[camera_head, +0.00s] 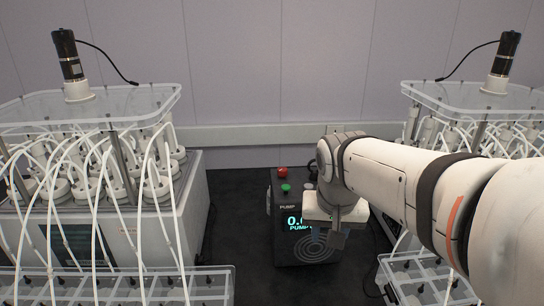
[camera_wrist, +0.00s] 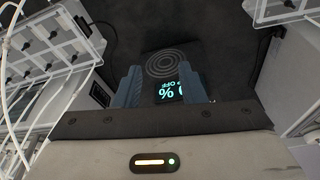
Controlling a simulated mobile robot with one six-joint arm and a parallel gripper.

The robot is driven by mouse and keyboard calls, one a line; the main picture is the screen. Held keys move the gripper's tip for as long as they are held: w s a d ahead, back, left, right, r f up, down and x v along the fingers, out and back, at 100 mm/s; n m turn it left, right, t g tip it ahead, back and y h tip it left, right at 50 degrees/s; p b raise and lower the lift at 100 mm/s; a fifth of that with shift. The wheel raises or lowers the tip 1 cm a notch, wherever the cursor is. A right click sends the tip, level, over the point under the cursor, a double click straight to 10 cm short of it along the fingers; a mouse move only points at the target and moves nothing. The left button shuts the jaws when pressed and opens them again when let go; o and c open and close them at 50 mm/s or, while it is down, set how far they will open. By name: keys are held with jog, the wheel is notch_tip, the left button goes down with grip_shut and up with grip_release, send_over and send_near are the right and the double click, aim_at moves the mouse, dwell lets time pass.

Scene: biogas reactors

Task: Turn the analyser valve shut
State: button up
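I cannot make out the analyser valve in either view. My gripper (camera_head: 337,236) points down over the pump box (camera_head: 288,240) in the head view, and my wrist hides the box's right part. In the wrist view my gripper (camera_wrist: 160,78) shows two blue-grey fingers apart with nothing held between them.
The pump box has a red button (camera_head: 282,172) and a green button (camera_head: 286,188). Bottle reactors with white tubes stand left (camera_head: 150,180) and right (camera_head: 465,135). Clear tube racks (camera_head: 215,285) stand in front. Dark bench (camera_head: 240,200) is bare around the pump box.

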jog(key=shift+o, duration=1.4)
jog(key=w+a+r+m+p, duration=0.1)
jog(key=w+r+m, duration=0.1)
jog(key=w, duration=0.6)
jog(key=w+a+r+m+h, duration=0.1)
jog(key=w+a+r, duration=0.1)
jog(key=w, duration=0.6)
jog(key=shift+r+m+p, duration=0.35)
jog(key=shift+r+m, duration=0.05)
jog(key=shift+r, duration=0.1)
jog(key=m+h+p, duration=0.2)
jog(key=m, duration=0.2)
send_near(283, 169)
jog(key=shift+p+x, duration=0.75)
jog(key=shift+x, duration=3.6)
jog(key=shift+w, duration=0.15)
jog(key=shift+c, duration=0.5)
jog(key=c, duration=0.9)
